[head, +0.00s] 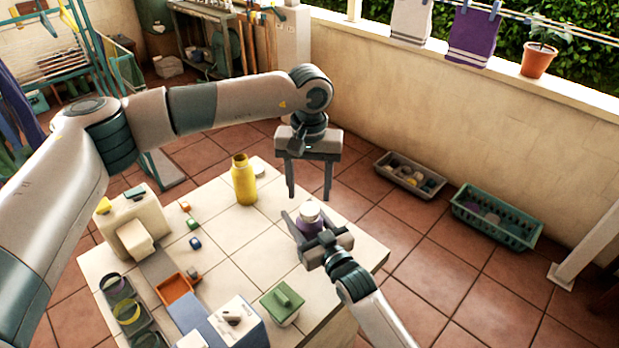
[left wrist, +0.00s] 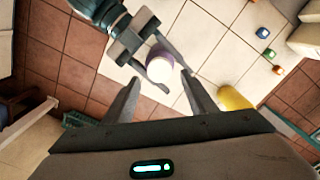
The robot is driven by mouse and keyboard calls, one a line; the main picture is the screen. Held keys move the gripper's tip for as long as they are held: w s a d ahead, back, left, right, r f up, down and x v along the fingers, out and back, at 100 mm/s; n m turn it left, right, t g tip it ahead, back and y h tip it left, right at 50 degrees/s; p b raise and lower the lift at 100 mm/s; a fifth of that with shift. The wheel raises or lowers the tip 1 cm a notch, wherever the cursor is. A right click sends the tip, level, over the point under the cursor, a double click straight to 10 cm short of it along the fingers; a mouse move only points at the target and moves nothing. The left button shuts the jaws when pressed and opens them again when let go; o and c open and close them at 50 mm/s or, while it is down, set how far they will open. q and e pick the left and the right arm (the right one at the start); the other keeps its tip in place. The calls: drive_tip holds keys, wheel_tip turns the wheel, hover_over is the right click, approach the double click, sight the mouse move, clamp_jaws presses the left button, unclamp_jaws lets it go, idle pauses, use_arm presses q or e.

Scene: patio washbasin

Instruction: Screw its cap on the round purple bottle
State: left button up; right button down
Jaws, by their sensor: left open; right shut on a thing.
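The round purple bottle (head: 309,228) stands upright near the right edge of the tiled table, with a white cap (head: 310,211) on its top. Whether the cap is screwed tight cannot be told. My right gripper (head: 306,222) is shut on the purple bottle's body, its fingers on either side. My left gripper (head: 310,195) is open and empty, pointing down above and slightly behind the bottle. In the left wrist view the white cap (left wrist: 160,70) shows just beyond and between the left fingers, with the purple body (left wrist: 157,53) partly hidden by it.
A yellow bottle (head: 244,183) stands to the left on the table (head: 237,226). A green-lidded box (head: 283,303), an orange tray (head: 173,289), a cream dispenser (head: 135,222) and several small blocks lie further left and front. Bare tiles lie between them and the purple bottle.

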use_arm(q)
drive_tip(key=n, duration=0.6)
drive_tip(key=shift+r, duration=0.2)
drive_tip(key=n, duration=0.4)
drive_tip(key=shift+r, duration=0.15)
drive_tip(key=n, duration=0.6)
drive_tip(key=shift+r, duration=0.15)
drive_tip(key=n, duration=0.4)
drive_tip(key=shift+d+r, duration=0.1)
drive_tip(key=shift+r, duration=0.05)
drive_tip(key=n, duration=0.6)
drive_tip(key=shift+r, duration=0.15)
drive_tip(key=n, duration=0.4)
drive_tip(key=shift+r+n, duration=0.15)
drive_tip(key=shift+n, duration=0.15)
drive_tip(key=n, duration=0.5)
drive_tip(key=shift+r+n, duration=0.15)
drive_tip(key=shift+n, duration=0.25)
drive_tip(key=n, duration=0.5)
drive_tip(key=shift+r+n, duration=0.2)
drive_tip(key=shift+n, duration=0.1)
